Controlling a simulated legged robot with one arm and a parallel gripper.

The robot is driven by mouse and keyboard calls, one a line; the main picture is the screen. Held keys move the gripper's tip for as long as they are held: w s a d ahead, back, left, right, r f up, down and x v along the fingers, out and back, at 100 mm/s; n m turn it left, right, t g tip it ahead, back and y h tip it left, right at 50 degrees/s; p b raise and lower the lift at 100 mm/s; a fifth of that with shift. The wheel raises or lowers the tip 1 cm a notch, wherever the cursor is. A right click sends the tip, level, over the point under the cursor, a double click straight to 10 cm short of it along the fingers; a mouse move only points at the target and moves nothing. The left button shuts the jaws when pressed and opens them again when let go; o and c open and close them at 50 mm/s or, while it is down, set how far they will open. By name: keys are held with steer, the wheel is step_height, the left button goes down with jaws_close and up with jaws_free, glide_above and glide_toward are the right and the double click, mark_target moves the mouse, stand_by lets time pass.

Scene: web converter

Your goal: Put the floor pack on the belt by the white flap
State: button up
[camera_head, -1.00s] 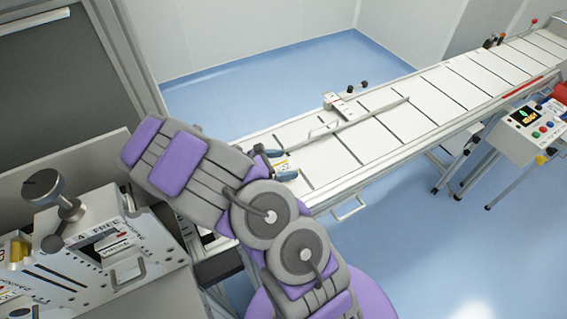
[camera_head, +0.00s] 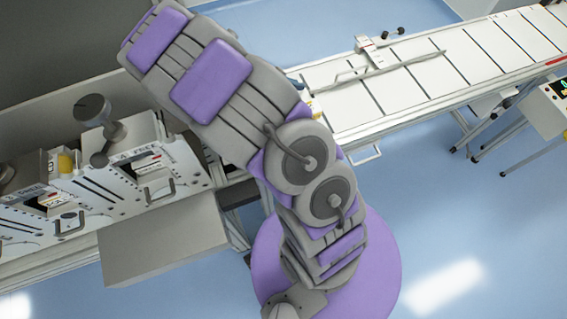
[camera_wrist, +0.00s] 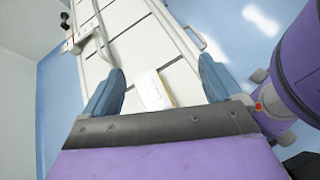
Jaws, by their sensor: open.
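A small white pack with a yellow edge (camera_wrist: 153,90) lies on the white slatted belt (camera_wrist: 140,45) in the wrist view. My gripper (camera_wrist: 161,64) is open, with one blue finger on each side of the pack and a gap between pack and each finger. In the head view, a little of the pack (camera_head: 317,108) shows past my arm on the near end of the belt (camera_head: 405,90). My arm hides most of the gripper there. I cannot make out a white flap for certain.
A guide bar with a white bracket and dark knobs (camera_head: 372,45) crosses the belt beyond the pack. A grey machine with knobs and labels (camera_head: 110,170) stands at the left. A control panel (camera_head: 555,97) stands at the right. The blue floor (camera_head: 450,220) in front is clear.

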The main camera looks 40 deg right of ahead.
steer(key=s+a+r+m+t+y, duration=0.1)
steer(key=s+a+r+m+y, duration=0.4)
steer(key=s+a, duration=0.4)
steer(key=s+a+r+m+t+y, duration=0.2)
steer(key=s+a+r+m+y, duration=0.3)
steer(key=s+a+r, duration=0.2)
steer(key=s+a, duration=0.2)
steer(key=s, duration=0.2)
steer(key=shift+a+r+t+y, duration=0.15)
steer(key=shift+r+t+y, duration=0.05)
steer(key=shift+t+y, duration=0.1)
